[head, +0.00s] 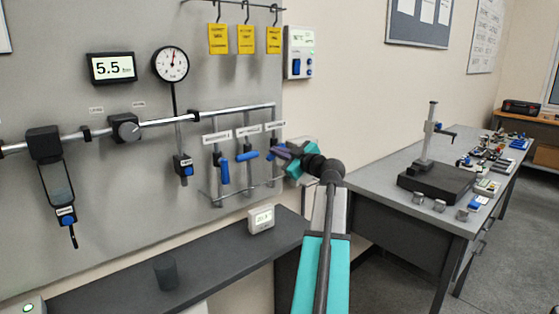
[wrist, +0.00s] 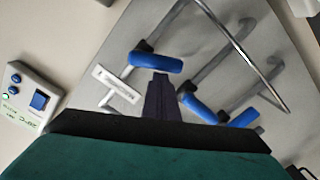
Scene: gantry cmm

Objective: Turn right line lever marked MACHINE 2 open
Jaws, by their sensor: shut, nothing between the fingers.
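Three line levers with blue handles hang on drop pipes under white labels, whose print is too small to read surely. In the head view the left handle (head: 224,171) lies along its pipe and the middle handle (head: 247,156) lies across its pipe. The right lever's handle is largely hidden behind my gripper (head: 280,152). In the wrist view, turned nearly upside down, the right lever's handle (wrist: 155,63) lies across its pipe. My gripper (wrist: 160,80) is shut and empty, its fingertips right at this handle; contact cannot be told. The right lever's label (wrist: 117,84) is beside it.
The middle handle (wrist: 197,103) is close beside my fingers. A lower rail (head: 232,196) runs beneath the levers. A dark shelf (head: 215,257) with a small display (head: 261,219) stands below. A grey bench (head: 380,180) is at right. A wall control box (head: 300,52) is above.

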